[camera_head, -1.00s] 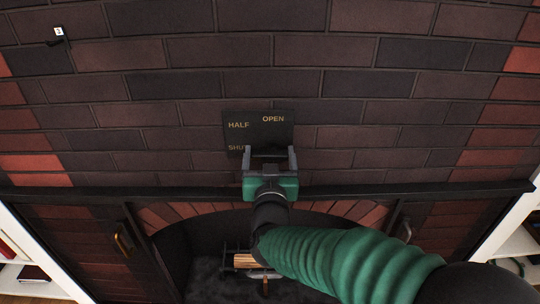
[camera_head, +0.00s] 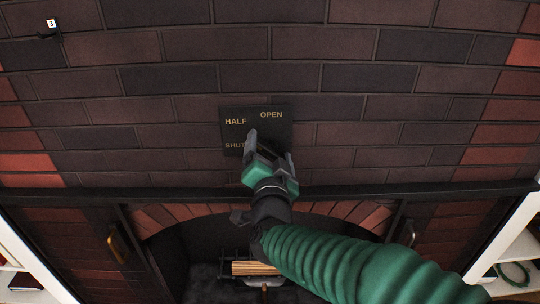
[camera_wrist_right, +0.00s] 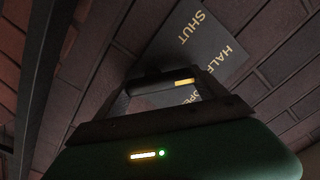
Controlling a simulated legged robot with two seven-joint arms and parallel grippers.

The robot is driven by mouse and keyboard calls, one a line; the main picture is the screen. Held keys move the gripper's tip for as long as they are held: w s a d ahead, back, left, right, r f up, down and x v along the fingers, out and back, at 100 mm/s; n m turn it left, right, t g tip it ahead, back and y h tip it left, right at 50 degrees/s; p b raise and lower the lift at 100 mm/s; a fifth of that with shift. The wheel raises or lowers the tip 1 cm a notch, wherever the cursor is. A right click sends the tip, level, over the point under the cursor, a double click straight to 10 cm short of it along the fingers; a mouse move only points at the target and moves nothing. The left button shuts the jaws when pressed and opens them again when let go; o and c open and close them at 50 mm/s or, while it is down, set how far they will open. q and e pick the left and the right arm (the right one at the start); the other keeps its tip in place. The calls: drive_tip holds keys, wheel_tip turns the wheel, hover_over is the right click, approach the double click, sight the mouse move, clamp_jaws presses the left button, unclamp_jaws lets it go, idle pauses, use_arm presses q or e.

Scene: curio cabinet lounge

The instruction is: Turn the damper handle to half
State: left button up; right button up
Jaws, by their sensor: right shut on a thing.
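The dark damper plate (camera_head: 270,130) is on the brick wall, lettered OPEN, HALF and SHUT. My right gripper (camera_head: 268,148) reaches up to its lower part, rolled so its left finger is higher, and partly covers the plate. In the right wrist view the damper handle (camera_wrist_right: 155,78), a dark bar with a yellow mark at its right end, lies between the fingers, and the gripper is shut on it. The yellow mark is near the HALF and OPEN lettering; its exact setting cannot be told. OPEN is partly hidden there by the gripper. My left gripper is not in view.
A dark mantel ledge (camera_head: 400,190) runs below the plate. Beneath it is the fireplace opening with logs (camera_head: 254,268). A small hook with a tag marked 3 (camera_head: 51,23) is at the upper left. White shelves stand at both lower corners.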

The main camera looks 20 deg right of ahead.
drive_tip(key=shift+m, duration=0.5)
drive_tip(key=o, duration=1.3)
